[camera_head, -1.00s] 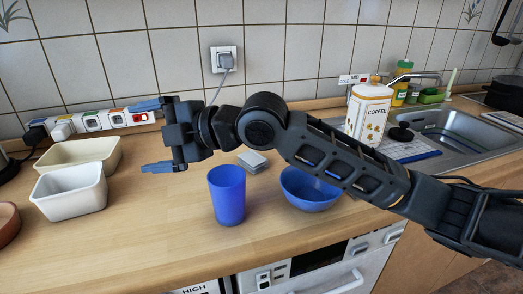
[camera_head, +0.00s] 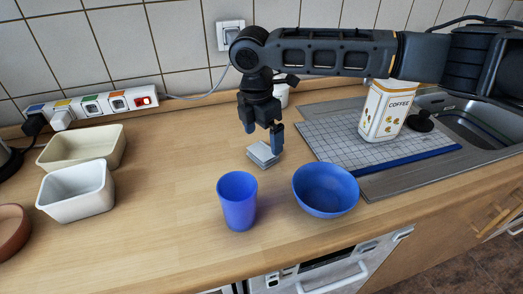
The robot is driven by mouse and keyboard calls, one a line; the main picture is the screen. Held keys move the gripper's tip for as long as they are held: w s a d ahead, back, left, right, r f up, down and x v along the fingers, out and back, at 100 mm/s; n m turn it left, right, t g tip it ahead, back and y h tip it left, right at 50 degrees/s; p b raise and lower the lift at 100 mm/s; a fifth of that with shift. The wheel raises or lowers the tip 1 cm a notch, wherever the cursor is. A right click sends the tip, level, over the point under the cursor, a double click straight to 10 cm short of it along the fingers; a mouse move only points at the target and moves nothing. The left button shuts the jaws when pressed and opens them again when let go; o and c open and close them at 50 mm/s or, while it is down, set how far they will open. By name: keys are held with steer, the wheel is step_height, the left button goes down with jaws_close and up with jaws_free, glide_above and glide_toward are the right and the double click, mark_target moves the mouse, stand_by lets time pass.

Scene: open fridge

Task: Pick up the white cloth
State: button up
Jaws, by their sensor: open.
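The white cloth (camera_head: 262,154) is a small, pale grey-white folded square lying flat on the wooden counter, behind the blue cup and bowl. My gripper (camera_head: 263,142) points down just above it, with one finger on the left and one at the right of the cloth. The jaws are open and hold nothing. I cannot tell whether the fingertips touch the cloth or the counter.
A blue cup (camera_head: 238,201) and a blue bowl (camera_head: 325,189) stand in front of the cloth. A cutting mat (camera_head: 330,140) and coffee tin (camera_head: 388,110) are at right. White (camera_head: 75,193) and cream (camera_head: 83,147) containers are at left. The counter between is free.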

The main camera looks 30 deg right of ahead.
mark_target(263, 150)
steer(key=shift+w+d+f+p, duration=0.1)
steer(key=shift+w+f+p, duration=0.1)
steer(key=shift+f, duration=1.15)
steer(key=shift+w+d+f+p, duration=0.1)
steer(key=shift+f+p, duration=0.05)
steer(key=shift+f, duration=1.2)
steer(key=shift+s, duration=0.1)
steer(key=c, duration=1)
steer(key=shift+o, duration=0.2)
steer(key=shift+r, duration=0.85)
step_height(263, 150, up, 3)
steer(key=shift+f+b, duration=0.15)
steer(key=shift+b, duration=0.15)
steer(key=s+d+r, duration=0.6)
steer(key=s+d, duration=0.1)
steer(key=d, duration=0.2)
steer(key=shift+r+b, duration=0.35)
steer(key=shift+d, duration=0.1)
